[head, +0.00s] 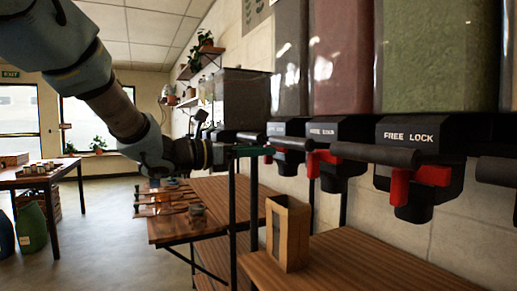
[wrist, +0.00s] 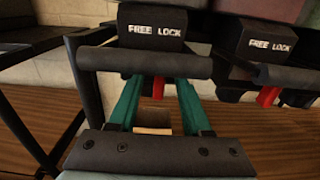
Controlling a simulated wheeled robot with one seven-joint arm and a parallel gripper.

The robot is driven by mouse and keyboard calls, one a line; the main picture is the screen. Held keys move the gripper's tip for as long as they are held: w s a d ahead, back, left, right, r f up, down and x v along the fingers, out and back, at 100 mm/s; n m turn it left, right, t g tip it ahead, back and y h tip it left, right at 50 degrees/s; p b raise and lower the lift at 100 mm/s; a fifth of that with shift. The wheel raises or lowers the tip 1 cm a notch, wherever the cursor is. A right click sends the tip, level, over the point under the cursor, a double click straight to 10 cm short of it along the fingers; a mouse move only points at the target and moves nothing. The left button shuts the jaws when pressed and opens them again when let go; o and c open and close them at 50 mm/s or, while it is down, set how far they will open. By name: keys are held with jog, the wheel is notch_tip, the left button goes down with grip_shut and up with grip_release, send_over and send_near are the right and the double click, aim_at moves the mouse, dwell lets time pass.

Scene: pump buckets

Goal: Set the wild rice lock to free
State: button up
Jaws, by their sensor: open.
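Several wall dispensers with black lock heads stand in a row. Nothing legible names the wild rice. In the wrist view, a lock head marked "FREE LOCK" (wrist: 155,27) faces my gripper (wrist: 158,84). It seems to belong to the dark grey bin (head: 289,60), left of the reddish one. A dark bar handle (wrist: 145,64) crosses in front of it. A small red lever (wrist: 158,87) shows below, between my two teal fingers as seen. The fingers are apart and empty; contact with the lever cannot be told. The lever's position is partly hidden.
A reddish bin (head: 341,55) and a green bin (head: 436,55) follow to the right, with red levers (head: 404,184) and protruding bars. A tall open wooden box (head: 288,235) stands on the wooden counter (head: 345,262) below. A black post (head: 232,210) rises nearby.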

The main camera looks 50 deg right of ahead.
grip_shut()
dwell(0.3)
dwell(1.1)
